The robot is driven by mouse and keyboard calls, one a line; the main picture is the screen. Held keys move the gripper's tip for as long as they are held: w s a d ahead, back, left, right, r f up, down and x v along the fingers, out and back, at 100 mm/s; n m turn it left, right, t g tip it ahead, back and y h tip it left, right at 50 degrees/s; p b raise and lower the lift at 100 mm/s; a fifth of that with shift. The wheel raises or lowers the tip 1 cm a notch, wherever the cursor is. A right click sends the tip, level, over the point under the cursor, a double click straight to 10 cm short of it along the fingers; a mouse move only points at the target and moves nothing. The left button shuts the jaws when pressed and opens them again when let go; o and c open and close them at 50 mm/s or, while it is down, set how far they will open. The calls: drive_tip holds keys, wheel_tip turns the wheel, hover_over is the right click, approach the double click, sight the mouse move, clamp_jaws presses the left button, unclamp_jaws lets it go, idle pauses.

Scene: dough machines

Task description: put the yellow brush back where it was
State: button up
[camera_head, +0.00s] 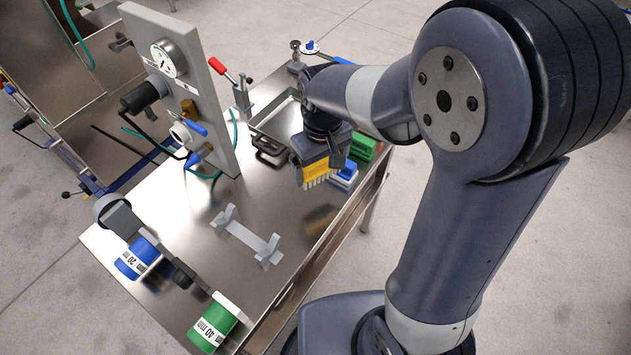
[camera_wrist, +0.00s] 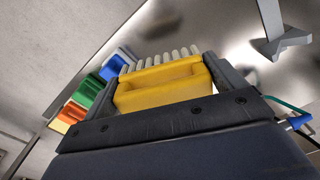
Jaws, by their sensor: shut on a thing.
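The yellow brush (camera_head: 318,173) has pale bristles and hangs from my gripper (camera_head: 322,160) above the steel table, near its right edge. In the wrist view the yellow brush (camera_wrist: 160,88) sits between the two dark fingers of my gripper (camera_wrist: 158,92), which is shut on it. A blue brush (camera_head: 345,174) and a green brush (camera_head: 362,148) stand just behind and right of it at the table edge. The wrist view shows a row of the blue brush (camera_wrist: 117,66), the green brush (camera_wrist: 91,91) and an orange one (camera_wrist: 68,117).
A grey two-ended rest (camera_head: 248,240) stands empty mid-table. A panel with a gauge (camera_head: 168,58) and valves rises at the left. A metal tray (camera_head: 277,123) lies behind my gripper. Blue (camera_head: 138,258) and green (camera_head: 214,324) labelled items are at the front. Bare steel lies left of the brush.

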sight(322, 161)
wheel_tip(322, 161, down, 9)
drive_tip(key=shift+s+r, duration=0.1)
drive_tip(key=shift+r, duration=0.1)
idle(0.3)
drive_tip(key=shift+f+b, duration=0.25)
drive_tip(key=shift+b, duration=0.05)
drive_tip(key=o, duration=0.7)
drive_tip(key=shift+r, duration=0.1)
drive_tip(key=shift+r, duration=0.15)
wheel_tip(322, 161, up, 12)
drive_tip(key=shift+s+d+r+p, duration=0.1)
drive_tip(key=shift+s+p, duration=0.05)
drive_tip(key=shift+p, duration=0.35)
